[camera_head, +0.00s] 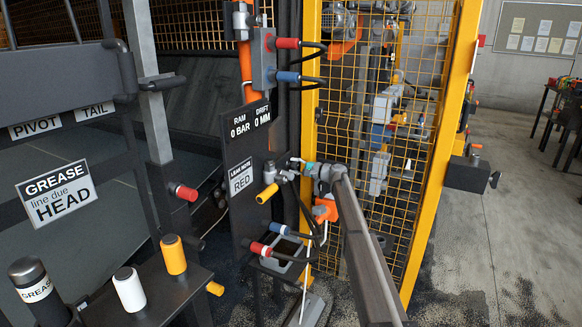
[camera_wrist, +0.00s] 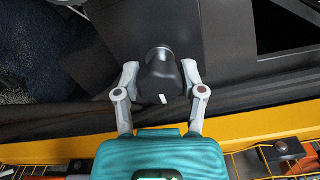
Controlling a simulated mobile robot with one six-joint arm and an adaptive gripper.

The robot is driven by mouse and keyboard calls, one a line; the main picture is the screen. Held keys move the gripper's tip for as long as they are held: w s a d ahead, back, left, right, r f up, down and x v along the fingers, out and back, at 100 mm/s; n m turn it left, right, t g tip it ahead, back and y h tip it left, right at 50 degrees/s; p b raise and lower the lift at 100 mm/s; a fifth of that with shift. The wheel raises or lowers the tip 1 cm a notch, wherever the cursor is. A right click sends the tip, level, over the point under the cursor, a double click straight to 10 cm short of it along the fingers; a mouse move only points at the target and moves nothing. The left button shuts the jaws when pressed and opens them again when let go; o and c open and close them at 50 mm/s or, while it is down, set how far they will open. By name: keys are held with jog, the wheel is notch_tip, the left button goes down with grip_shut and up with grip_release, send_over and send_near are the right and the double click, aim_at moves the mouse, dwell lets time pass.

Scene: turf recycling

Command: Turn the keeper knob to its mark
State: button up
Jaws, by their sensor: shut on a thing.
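The keeper knob (camera_wrist: 160,80) is a dark, rounded knob with a short white line on its near face, on a bright metal shaft. My gripper (camera_wrist: 160,70) is shut on it, with one grey finger on each side. In the head view my gripper (camera_head: 291,171) reaches the dark panel (camera_head: 237,225) from the right, just beside the "LEAK NOTE RED" label. The knob is small and hard to make out there. I cannot tell the mark on the panel from these views.
A yellow-capped handle (camera_head: 267,193) sticks out just below my gripper. Red and blue hose couplings (camera_head: 281,229) are lower on the panel, with black hoses nearby. Bottles and cylinders stand on the shelf (camera_head: 150,303) at lower left.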

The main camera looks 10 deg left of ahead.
jog(key=shift+w+d+m, duration=0.2)
jog(key=shift+d+m, duration=0.15)
jog(key=shift+m, duration=0.15)
jog(key=o, duration=1.1)
jog(key=shift+c, duration=0.2)
jog(key=shift+o, duration=0.5)
jog(key=shift+a, duration=0.1)
jog(key=shift+s, duration=0.1)
jog(key=shift+a, duration=0.1)
jog(key=v, duration=1.2)
